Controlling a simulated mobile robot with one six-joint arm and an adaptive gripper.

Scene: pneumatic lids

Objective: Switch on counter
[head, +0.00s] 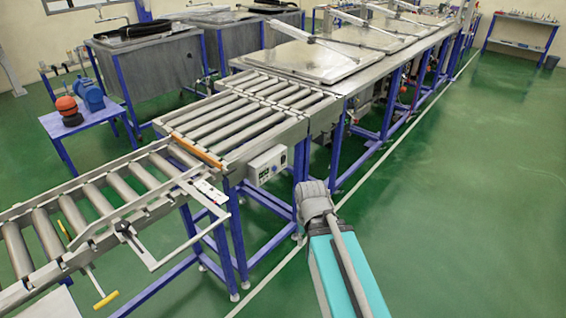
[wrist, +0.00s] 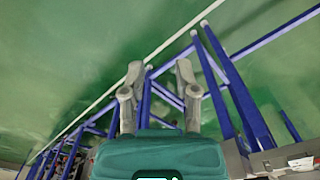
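A small pale box with a dark display and buttons, which looks like the counter (head: 267,166), is mounted on the side of the roller conveyor in the head view. Whether its display is lit is too small to tell. My gripper (wrist: 160,72) is open and empty in the wrist view, with its two grey fingers spread apart above the green floor and blue frame legs. In the head view my teal arm reaches up from the bottom, its grey end below and right of the box; the fingers cannot be made out there.
The roller conveyor (head: 240,125) runs from lower left towards the back, with blue legs beneath. A metal handle frame (head: 180,212) juts out at the left. Metal lids (head: 300,62) lie beyond. The green floor (head: 470,200) on the right is clear.

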